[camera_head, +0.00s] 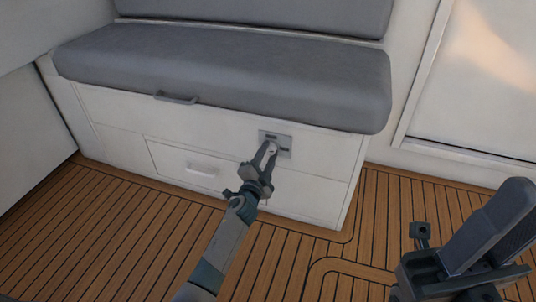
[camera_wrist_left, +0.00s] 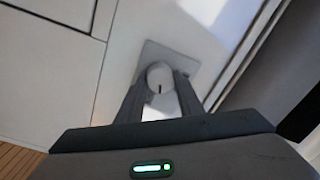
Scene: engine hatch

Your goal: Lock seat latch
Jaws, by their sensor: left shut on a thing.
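The seat latch (camera_head: 285,140) is a small grey plate on the white front of the seat box, just under the grey cushion. Its round knob with a dark slot (camera_wrist_left: 159,82) shows in the left wrist view, in front of the plate (camera_wrist_left: 155,52). My left gripper (camera_head: 270,149) reaches up to the latch, and its fingers (camera_wrist_left: 160,90) stand on both sides of the knob, shut on it. In the head view the fingers hide part of the plate. My right gripper (camera_head: 420,236) is at the lower right, over the floor, away from the seat; its jaw state is not clear.
The grey cushion (camera_head: 230,75) overhangs the seat box above the latch. A dark handle (camera_head: 175,98) sits under the cushion edge, and a drawer with a light handle (camera_head: 202,170) is lower left of the latch. The slatted wood floor (camera_head: 120,235) is clear.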

